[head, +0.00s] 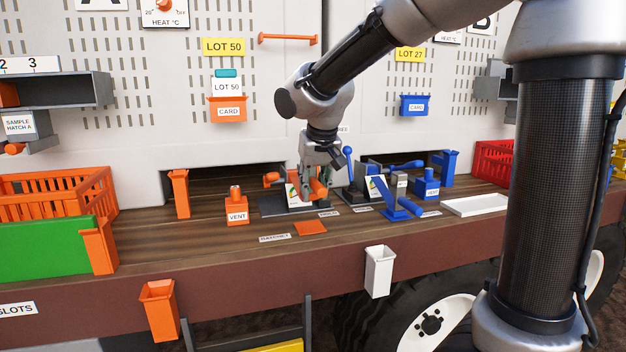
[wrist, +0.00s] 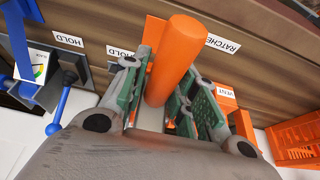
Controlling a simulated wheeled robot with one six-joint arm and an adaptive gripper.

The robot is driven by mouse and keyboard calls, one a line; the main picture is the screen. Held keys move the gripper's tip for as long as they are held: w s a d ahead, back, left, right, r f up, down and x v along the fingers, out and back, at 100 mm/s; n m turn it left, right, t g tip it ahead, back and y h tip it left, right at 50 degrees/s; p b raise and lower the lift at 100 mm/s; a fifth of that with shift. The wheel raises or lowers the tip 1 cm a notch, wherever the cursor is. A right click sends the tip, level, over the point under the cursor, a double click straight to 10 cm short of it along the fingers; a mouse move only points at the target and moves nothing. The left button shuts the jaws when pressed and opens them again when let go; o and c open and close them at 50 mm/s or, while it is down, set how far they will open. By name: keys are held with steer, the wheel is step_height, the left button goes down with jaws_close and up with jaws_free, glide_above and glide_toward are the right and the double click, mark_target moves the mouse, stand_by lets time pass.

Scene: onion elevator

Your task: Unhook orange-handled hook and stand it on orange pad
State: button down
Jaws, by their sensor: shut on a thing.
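The orange handle (wrist: 172,62) of the hook stands between my fingers in the wrist view. My gripper (head: 307,188) is shut on this handle, which also shows in the head view (head: 319,187). The hook's metal end is hidden by my fingers, so I cannot tell whether it is still hooked. The flat orange pad (head: 310,228) lies bare on the wooden bench in front of my gripper. My gripper is above and behind the pad, by the dark orange-side fixture (head: 272,207).
An orange VENT block (head: 237,212) stands left of the fixture. Blue levers (head: 382,190) and a blue VENT block (head: 426,187) stand close on the right. A white tray (head: 478,205) lies farther right.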

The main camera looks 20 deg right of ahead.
mark_target(319, 184)
steer(key=shift+f, duration=3.8)
steer(key=c, duration=1.1)
jaws_free()
steer(key=shift+o, duration=0.2)
steer(key=v, duration=1.1)
steer(key=shift+s+r, duration=0.3)
steer(key=shift+r, duration=0.15)
